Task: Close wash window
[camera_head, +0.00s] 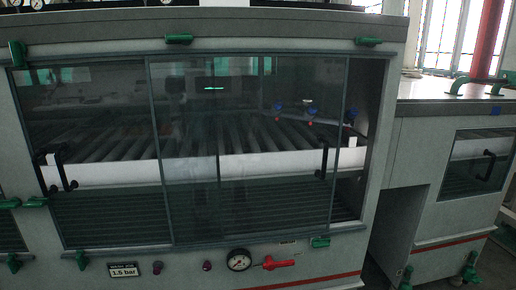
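The wash window (250,205) is a pair of framed sliding glass panes in the front of a grey machine. The right pane (275,190) has a black vertical handle (323,160) near its right edge. Its left part overlaps the left pane (105,215), which has black handles (66,172) near its left side. Between the right pane's right edge and the window frame (388,95) is an uncovered strip (358,175), so the window stands partly open there. Neither of my grippers is in view.
Behind the glass are rollers and blue-and-red nozzles (309,112). A gauge (239,260), a red valve lever (279,263) and a pressure label (123,270) sit below the window. Green clamps (368,41) stick out around it. Another machine with a smaller window (478,165) stands right.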

